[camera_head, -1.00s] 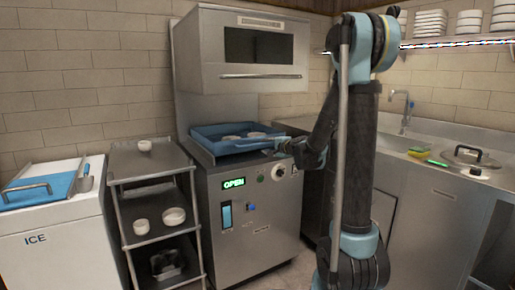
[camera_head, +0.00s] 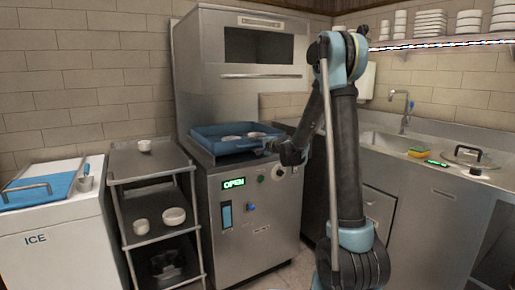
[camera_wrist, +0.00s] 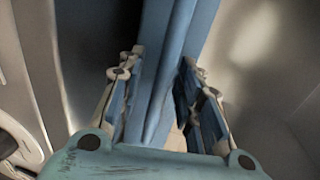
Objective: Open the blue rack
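The blue rack (camera_head: 204,139) is a shallow, open-topped tray on the steel dishwasher under its raised hood, with white bowls (camera_head: 243,136) in it. My gripper (camera_head: 268,147) is at the rack's front right corner. In the wrist view, a blue wall (camera_wrist: 178,45), seemingly the rack's edge, runs between the two fingers of my gripper (camera_wrist: 165,90). The fingers stand apart on either side of it. A gap shows by the right finger; whether the left finger touches the wall is unclear.
The dishwasher (camera_head: 255,215) has an OPEN display and knobs on its front. Its hood (camera_head: 262,55) hangs above the rack. A steel shelf cart (camera_head: 150,205) with bowls and an ice bin (camera_head: 55,235) stand left. A sink counter (camera_head: 440,180) is on the right.

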